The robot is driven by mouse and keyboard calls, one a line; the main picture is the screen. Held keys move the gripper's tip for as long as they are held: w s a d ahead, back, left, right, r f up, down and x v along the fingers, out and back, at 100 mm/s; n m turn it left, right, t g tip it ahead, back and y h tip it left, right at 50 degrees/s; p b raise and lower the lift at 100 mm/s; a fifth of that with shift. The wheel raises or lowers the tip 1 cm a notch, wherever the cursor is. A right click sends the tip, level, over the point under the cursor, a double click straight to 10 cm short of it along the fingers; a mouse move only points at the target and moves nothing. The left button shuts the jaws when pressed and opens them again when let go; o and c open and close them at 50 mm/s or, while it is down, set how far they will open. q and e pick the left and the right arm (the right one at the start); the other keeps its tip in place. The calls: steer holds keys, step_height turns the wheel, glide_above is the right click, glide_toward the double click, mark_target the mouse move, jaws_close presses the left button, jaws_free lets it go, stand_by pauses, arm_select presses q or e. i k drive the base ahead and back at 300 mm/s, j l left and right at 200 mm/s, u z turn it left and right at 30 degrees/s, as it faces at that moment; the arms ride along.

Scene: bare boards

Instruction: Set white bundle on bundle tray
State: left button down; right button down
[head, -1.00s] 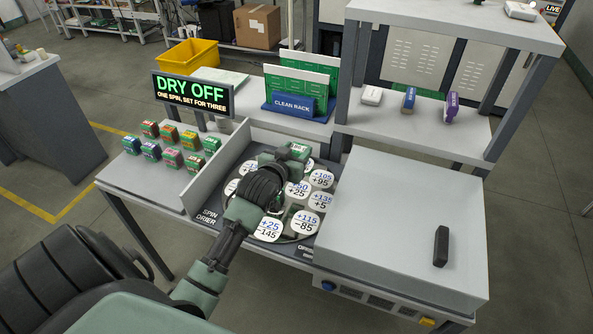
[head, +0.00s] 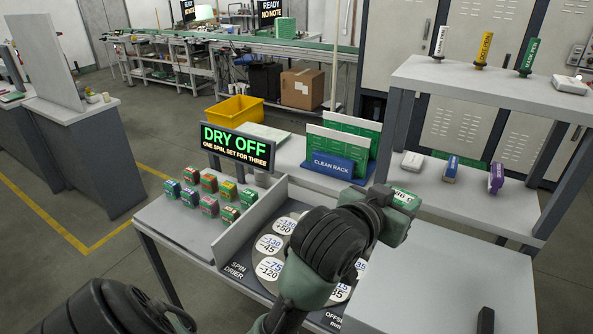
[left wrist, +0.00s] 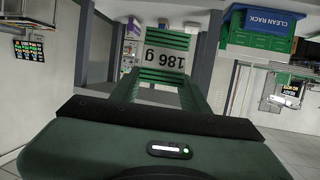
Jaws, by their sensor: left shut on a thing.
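My left gripper (head: 402,205) is shut on the white bundle (head: 404,196), a green block with a white label. It holds the bundle in the air at the right of the spin drier (head: 238,271), near the grey lid. In the left wrist view the bundle (left wrist: 163,57) sits between the green fingers, and its label reads 186 g. I cannot tell which surface is the bundle tray. My right gripper is not in view.
A grey upright panel (head: 250,220) separates the coloured bundles from the drier. The blue clean rack (head: 333,164) stands behind it. A shelf (head: 470,205) with small blocks is at the right. A grey lid (head: 450,275) with a black handle covers the front right.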

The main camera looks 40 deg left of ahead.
mark_target(154, 209)
steer(key=j+u, duration=0.2)
steer(key=j, duration=0.3)
steer(key=j+u, duration=0.25)
steer(key=j, duration=0.25)
steer(key=j+u, duration=0.2)
steer(key=j, duration=0.3)
steer(key=i+j+u, duration=0.25)
steer(key=j, duration=0.2)
steer(key=j+u, duration=0.2)
steer(key=j, duration=0.3)
